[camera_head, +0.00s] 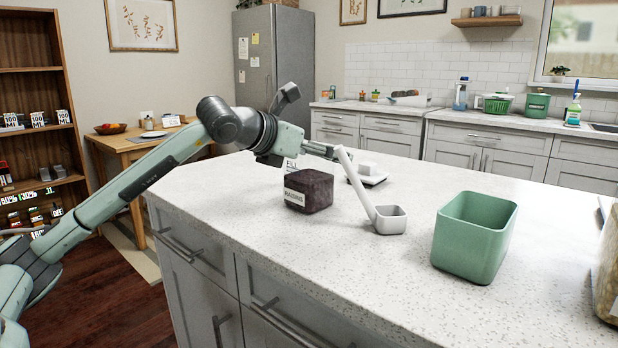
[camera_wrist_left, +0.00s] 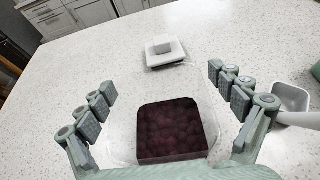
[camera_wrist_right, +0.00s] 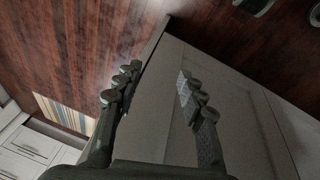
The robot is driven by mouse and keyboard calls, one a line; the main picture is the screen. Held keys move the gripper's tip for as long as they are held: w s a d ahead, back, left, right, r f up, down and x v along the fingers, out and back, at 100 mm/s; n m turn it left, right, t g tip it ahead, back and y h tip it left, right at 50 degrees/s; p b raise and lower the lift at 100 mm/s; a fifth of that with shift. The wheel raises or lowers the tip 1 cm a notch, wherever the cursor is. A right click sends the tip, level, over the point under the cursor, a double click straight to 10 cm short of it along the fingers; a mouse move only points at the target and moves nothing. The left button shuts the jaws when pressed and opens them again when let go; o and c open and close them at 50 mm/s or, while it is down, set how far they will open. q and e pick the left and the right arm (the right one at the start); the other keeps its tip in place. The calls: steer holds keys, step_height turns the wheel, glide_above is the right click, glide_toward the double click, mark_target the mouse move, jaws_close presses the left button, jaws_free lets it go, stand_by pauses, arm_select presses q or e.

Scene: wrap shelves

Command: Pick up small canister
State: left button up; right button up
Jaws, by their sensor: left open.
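The small canister (camera_head: 308,191) stands on the island counter, clear-walled and partly filled with dark contents, with a white label that seems to read "RAISINS". In the left wrist view the canister (camera_wrist_left: 172,130) sits between the spread fingers of my left gripper (camera_wrist_left: 165,90). That gripper is open, with a finger on each side; I cannot tell whether they touch the walls. My right gripper (camera_wrist_right: 155,88) is open and empty in the right wrist view, beside a cabinet face.
A white scoop (camera_head: 390,219) stands right of the canister, its long handle reaching up beside my left fingers. A white dish with a block (camera_head: 367,172) lies behind. A green bin (camera_head: 472,240) and a larger container (camera_head: 608,265) stand farther right. The front counter is clear.

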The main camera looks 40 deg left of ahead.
arm_select(q)
steer(key=c, duration=1.5)
